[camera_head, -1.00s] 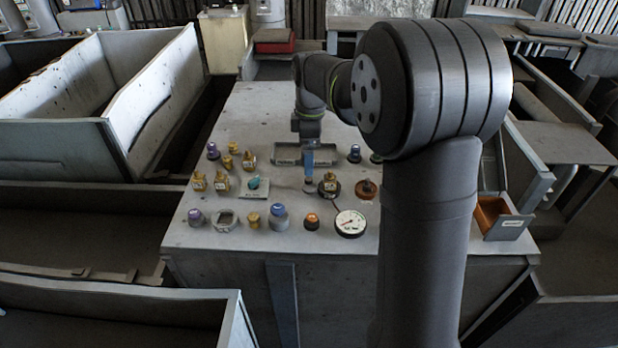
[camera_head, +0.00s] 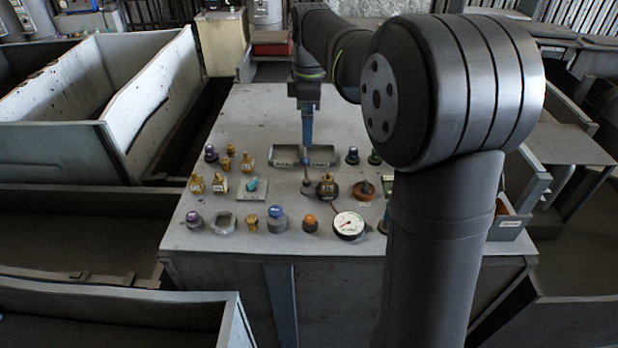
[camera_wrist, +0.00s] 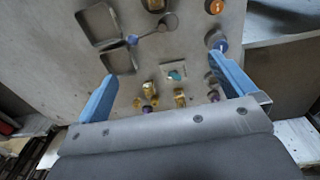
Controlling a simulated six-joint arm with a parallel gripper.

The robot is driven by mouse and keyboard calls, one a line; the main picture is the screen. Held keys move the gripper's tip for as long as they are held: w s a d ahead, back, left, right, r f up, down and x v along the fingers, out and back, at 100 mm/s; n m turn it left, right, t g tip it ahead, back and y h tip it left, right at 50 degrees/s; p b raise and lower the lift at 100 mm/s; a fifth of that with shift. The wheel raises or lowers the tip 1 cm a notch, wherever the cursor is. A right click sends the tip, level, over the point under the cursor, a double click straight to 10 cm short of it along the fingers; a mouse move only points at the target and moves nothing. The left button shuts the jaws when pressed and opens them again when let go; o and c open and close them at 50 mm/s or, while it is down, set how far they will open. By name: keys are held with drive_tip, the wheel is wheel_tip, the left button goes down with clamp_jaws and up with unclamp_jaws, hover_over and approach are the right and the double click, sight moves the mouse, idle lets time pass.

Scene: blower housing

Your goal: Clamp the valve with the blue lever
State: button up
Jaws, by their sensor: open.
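No valve can be named with certainty as the one with the blue lever. A grey piece with a round end and a thin stem tipped in blue (camera_head: 306,186) lies on the bench just in front of the double tray; it also shows in the wrist view (camera_wrist: 150,29). A teal piece (camera_head: 252,184) sits on a square plate to its left, also in the wrist view (camera_wrist: 176,75). My gripper (camera_head: 307,140) hangs above the bench over the double tray. In the wrist view its two blue fingers (camera_wrist: 162,68) are wide apart with nothing between them.
The double tray (camera_head: 303,163) has two shallow compartments. Several brass fittings (camera_head: 220,183), a blue-topped cylinder (camera_head: 277,220), an orange-topped knob (camera_head: 310,223) and a white dial gauge (camera_head: 348,225) stand close together. The bench top (camera_head: 255,115) behind them is clear.

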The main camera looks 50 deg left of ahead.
drive_tip(key=shift+r, duration=0.3)
